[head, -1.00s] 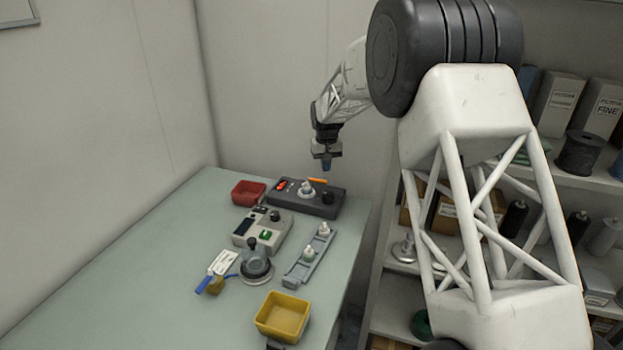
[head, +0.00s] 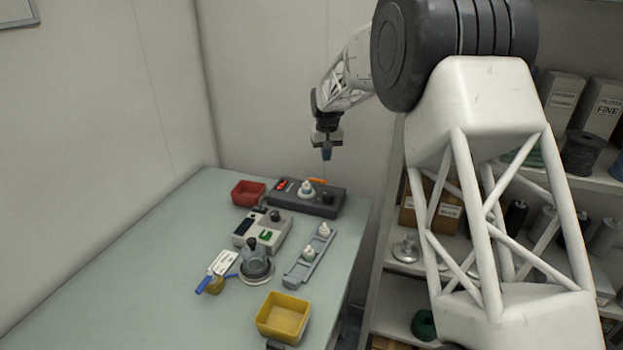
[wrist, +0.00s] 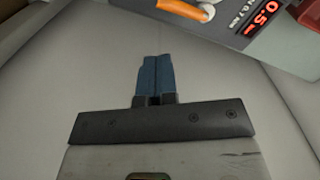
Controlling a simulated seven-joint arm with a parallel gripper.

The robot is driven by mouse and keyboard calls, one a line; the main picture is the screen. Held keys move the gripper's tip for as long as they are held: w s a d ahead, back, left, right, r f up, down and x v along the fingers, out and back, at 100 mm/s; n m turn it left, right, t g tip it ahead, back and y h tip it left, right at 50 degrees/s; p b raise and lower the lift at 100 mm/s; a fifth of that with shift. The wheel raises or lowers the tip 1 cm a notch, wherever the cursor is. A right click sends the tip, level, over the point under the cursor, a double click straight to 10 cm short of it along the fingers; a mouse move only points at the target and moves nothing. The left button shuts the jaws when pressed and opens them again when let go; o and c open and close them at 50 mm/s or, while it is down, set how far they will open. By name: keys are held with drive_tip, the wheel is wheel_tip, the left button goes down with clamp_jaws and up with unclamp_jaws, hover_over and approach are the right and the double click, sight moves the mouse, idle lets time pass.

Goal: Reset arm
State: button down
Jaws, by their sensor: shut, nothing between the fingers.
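My gripper (head: 326,154) hangs in the air above the far end of the table, over the dark grey box with a red display (head: 318,203). Its blue fingers are together with nothing between them, as the wrist view (wrist: 155,78) also shows. The dark box carries a pale metal fitting (head: 306,189) and a black knob. An orange part lies behind the fitting; in the wrist view an orange piece (wrist: 180,8) shows at the top edge. The gripper is apart from everything.
On the table (head: 130,270) are a red bin (head: 248,193), a light grey device with a green button (head: 262,232), a grey rail with white-topped parts (head: 310,258), a black-knobbed round fixture (head: 256,268), a blue-handled tool (head: 210,284) and a yellow bin (head: 283,318). Shelves (head: 385,310) stand right; the table's left is clear.

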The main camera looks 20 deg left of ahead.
drive_tip(key=shift+s+d, duration=0.1)
drive_tip(key=s+d+f+m+h, duration=0.1)
drive_tip(key=s+d+m, duration=0.1)
drive_tip(key=s+d, duration=0.75)
drive_tip(key=s+d+m+h, duration=0.1)
drive_tip(key=s+d+m, duration=0.1)
drive_tip(key=s+d, duration=0.8)
drive_tip(key=s+d+r+m+t+y, duration=0.1)
drive_tip(key=s+d+r, duration=0.5)
drive_tip(key=s+d, duration=0.25)
drive_tip(key=s+d+r, duration=0.5)
drive_tip(key=s+d, duration=0.3)
drive_tip(key=s, duration=0.1)
drive_tip(key=s+d, duration=0.5)
drive_tip(key=s, duration=0.4)
drive_tip(key=s+d+r+m+t, duration=0.1)
drive_tip(key=s+d, duration=0.5)
drive_tip(key=s, duration=0.3)
drive_tip(key=shift+s+r+t+y, duration=0.3)
drive_tip(key=shift+s+y, duration=0.1)
